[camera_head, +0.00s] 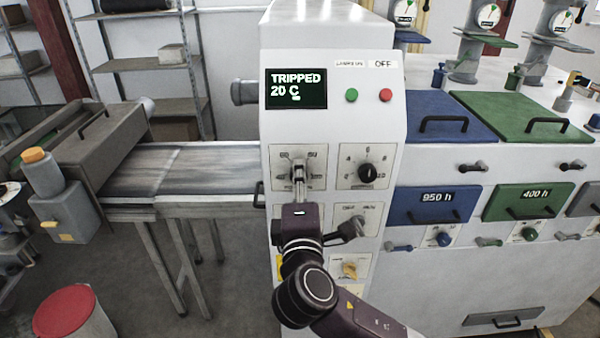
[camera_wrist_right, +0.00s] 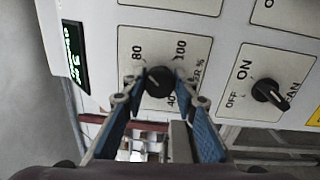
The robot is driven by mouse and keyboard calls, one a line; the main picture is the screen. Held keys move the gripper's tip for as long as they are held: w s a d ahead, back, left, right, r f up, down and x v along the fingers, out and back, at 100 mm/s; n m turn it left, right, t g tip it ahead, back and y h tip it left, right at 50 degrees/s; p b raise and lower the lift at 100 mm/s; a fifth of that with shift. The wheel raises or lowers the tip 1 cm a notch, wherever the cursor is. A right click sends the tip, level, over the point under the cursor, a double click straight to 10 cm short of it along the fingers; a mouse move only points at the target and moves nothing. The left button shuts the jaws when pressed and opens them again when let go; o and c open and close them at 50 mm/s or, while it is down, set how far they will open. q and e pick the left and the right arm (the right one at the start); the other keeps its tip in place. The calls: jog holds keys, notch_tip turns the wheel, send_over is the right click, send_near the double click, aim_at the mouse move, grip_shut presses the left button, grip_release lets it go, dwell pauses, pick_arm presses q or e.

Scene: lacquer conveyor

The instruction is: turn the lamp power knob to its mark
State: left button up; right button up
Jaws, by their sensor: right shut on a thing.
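The lamp power knob (camera_wrist_right: 158,82) is a round dark knob on a white plate with a percent scale. The numbers 40, 80 and 100 can be read around it in the right wrist view. My right gripper (camera_wrist_right: 150,75) has its two blue-padded fingers on either side of the knob, shut on it. In the head view the right gripper (camera_head: 299,172) reaches the upper left dial plate (camera_head: 317,181) and covers the knob. Which way the knob's pointer faces is not clear. My left gripper is not in view.
The display (camera_head: 297,89) reads TRIPPED, 20 C. A green button (camera_head: 351,95) and a red button (camera_head: 386,95) sit beside it. Another dial knob (camera_head: 367,173) is close at the right. The fan switch (camera_wrist_right: 270,92) is close to the gripper. A conveyor (camera_head: 190,168) stands left.

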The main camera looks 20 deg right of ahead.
dwell(0.5)
jog(key=o, duration=1.2)
jog(key=shift+c, duration=0.2)
jog(key=v, duration=1.2)
